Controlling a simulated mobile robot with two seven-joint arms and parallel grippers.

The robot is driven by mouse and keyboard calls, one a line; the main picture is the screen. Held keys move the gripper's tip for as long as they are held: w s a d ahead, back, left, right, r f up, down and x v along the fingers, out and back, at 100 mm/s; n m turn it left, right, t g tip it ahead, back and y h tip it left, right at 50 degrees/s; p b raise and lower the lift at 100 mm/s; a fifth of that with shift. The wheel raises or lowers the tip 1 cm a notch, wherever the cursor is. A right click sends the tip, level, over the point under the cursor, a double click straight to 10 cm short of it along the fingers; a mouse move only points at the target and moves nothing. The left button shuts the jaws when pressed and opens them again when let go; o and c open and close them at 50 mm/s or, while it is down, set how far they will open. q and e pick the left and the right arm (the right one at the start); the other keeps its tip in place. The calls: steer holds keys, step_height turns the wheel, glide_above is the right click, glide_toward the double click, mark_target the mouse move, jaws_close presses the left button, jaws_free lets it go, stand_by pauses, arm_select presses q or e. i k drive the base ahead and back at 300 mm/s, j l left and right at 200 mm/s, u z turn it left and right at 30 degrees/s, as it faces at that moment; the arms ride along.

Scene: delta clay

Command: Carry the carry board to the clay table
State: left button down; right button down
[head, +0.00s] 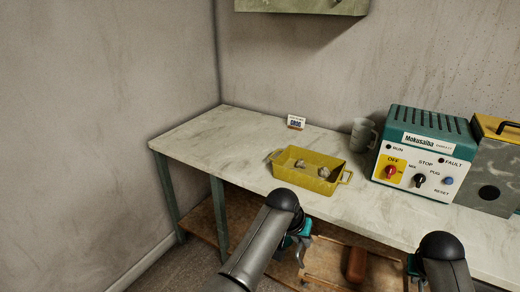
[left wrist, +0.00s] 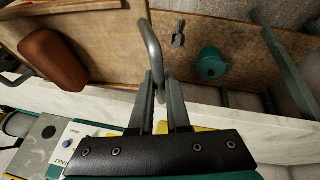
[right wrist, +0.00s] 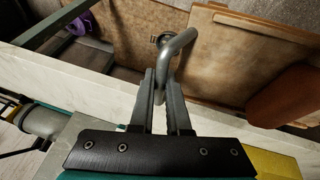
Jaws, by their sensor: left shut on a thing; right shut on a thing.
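The wooden carry board (head: 326,262) is low in the head view, in front of the pale-topped table (head: 215,140); a brown block (head: 356,264) lies on it. I cannot tell whether this is the clay table. My left gripper (head: 299,252) is shut on a bent grey metal handle (left wrist: 152,42) at the board's left end. My right gripper (head: 411,268) is shut on a matching handle (right wrist: 180,45) at its right end. The board also shows in the left wrist view (left wrist: 105,40) and the right wrist view (right wrist: 215,65). My arms hide parts of it.
On the tabletop are a yellow tray (head: 285,173) with grey lumps, a small card (head: 296,122), a grey mug (head: 361,135) and a teal control box (head: 425,150). The tabletop's left end is clear. A teal pot (left wrist: 211,64) stands on the lower shelf.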

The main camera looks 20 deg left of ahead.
mark_target(220, 147)
steer(key=j, duration=0.45)
steer(key=i+j, duration=0.15)
steer(key=j, duration=0.35)
steer(key=j+u, duration=0.1)
steer(key=j, duration=0.35)
steer(key=i+j, duration=0.1)
steer(key=j, duration=0.4)
steer(key=i+j+u, duration=0.1)
steer(key=j, duration=0.35)
steer(key=i+j, duration=0.1)
steer(key=j, duration=0.35)
steer(key=i+j, duration=0.1)
steer(key=j, duration=0.4)
steer(key=i+l, duration=0.25)
steer(key=i, duration=0.2)
steer(key=i+l, duration=0.25)
steer(key=i, duration=0.2)
steer(key=i+u, duration=0.05)
